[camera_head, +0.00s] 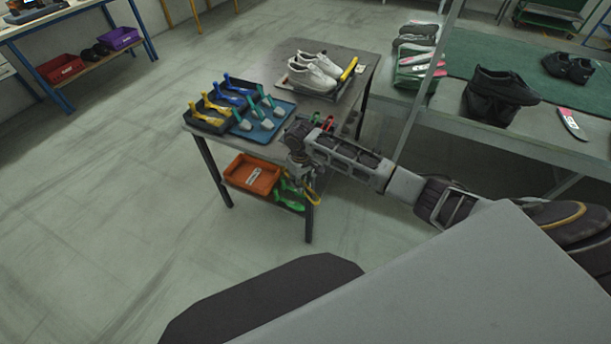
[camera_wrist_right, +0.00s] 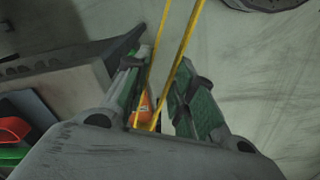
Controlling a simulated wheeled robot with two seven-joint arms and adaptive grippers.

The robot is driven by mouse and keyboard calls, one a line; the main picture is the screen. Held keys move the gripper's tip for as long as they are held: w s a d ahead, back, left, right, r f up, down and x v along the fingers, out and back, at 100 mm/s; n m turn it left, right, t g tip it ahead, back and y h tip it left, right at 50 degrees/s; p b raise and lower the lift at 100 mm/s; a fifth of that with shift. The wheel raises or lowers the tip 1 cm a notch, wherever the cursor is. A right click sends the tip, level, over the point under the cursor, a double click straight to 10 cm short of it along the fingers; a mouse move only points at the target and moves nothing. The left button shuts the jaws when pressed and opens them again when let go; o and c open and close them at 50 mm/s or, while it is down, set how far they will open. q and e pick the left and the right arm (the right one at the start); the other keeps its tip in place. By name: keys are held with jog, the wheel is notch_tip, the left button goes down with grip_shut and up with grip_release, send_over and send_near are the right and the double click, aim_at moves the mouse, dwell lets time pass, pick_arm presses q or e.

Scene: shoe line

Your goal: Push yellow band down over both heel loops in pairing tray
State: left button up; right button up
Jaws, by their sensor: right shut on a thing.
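A pair of white shoes (camera_head: 315,70) stands side by side in the pairing tray (camera_head: 309,93) on the grey table. My right gripper (camera_head: 301,184) is off the table's near side, below the level of its top and well short of the tray. It is shut on a thin yellow band (camera_head: 316,198), which hangs loose below it. In the right wrist view the band (camera_wrist_right: 184,66) runs as two strands between the fingers (camera_wrist_right: 160,85). The band is apart from the shoes. The heel loops are too small to make out. My left gripper is not in view.
A blue tray (camera_head: 262,136) and a dark tray (camera_head: 203,124) with colored tools fill the table's left side. An orange bin (camera_head: 252,174) and green items sit on the shelf below. A green-topped bench (camera_head: 452,62) with black shoes stands at right. Floor at left is clear.

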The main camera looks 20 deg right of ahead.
jog(key=shift+s+a+f+m, duration=0.1)
jog(key=shift+a+f+m, duration=0.3)
jog(key=shift+m, duration=0.3)
jog(key=shift+s+a+f+m, duration=0.1)
jog(key=shift+a+f+m, duration=0.3)
jog(key=shift+m, duration=0.3)
